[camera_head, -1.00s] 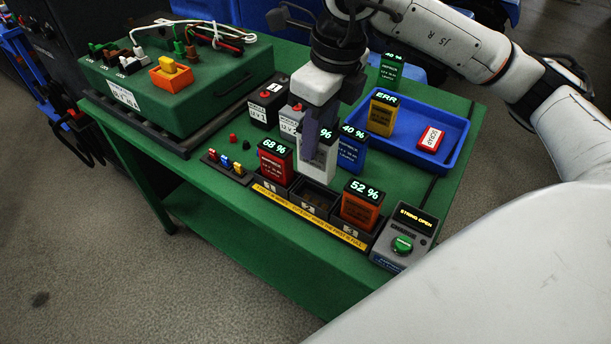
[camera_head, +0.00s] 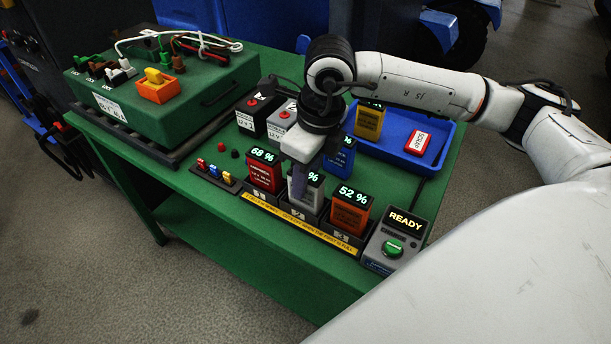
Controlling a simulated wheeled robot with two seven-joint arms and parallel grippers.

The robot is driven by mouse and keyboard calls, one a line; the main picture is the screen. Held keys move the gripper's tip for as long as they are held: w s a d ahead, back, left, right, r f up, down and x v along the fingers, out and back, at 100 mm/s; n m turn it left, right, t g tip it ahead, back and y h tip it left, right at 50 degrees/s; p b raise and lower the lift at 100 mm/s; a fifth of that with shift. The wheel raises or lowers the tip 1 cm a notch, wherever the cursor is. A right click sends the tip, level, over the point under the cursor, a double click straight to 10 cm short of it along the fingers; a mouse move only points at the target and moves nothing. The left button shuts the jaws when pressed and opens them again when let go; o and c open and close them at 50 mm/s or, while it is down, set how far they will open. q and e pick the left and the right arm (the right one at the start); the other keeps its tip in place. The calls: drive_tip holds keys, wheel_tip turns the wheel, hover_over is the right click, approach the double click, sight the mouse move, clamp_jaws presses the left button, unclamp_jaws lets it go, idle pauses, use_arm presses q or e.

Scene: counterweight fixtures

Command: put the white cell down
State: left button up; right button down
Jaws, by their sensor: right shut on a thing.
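The white cell (camera_head: 314,194) stands upright in the middle slot, marked 2, of the black cell holder (camera_head: 290,208). My right gripper (camera_head: 300,178) is above it and shut on its upper part, hiding most of its display; only a "%" shows. A red cell reading 68 % (camera_head: 263,171) stands in slot 1 on the left. An orange cell reading 52 % (camera_head: 350,208) stands in slot 3 on the right. A grey unit (camera_head: 394,243) with a green button, right of the holder, shows READY. My left gripper is not in view.
A blue cell (camera_head: 341,155) stands just behind my right gripper. A blue tray (camera_head: 447,150) at the back right holds a red-and-white box (camera_head: 418,143). A yellow cell (camera_head: 370,121) is near it. Two batteries (camera_head: 258,114) and a green case (camera_head: 165,95) stand left.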

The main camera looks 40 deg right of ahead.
drive_tip(key=c, duration=1.5)
unclamp_jaws()
drive_tip(key=shift+o, duration=0.2)
drive_tip(key=shift+r+p, duration=0.3)
drive_tip(key=shift+p, duration=0.1)
wheel_tip(320, 180, up, 12)
drive_tip(key=s, duration=0.1)
drive_tip(key=shift+s+d+f, duration=0.2)
drive_tip(key=shift+s+d, duration=0.1)
drive_tip(key=shift+s, duration=0.05)
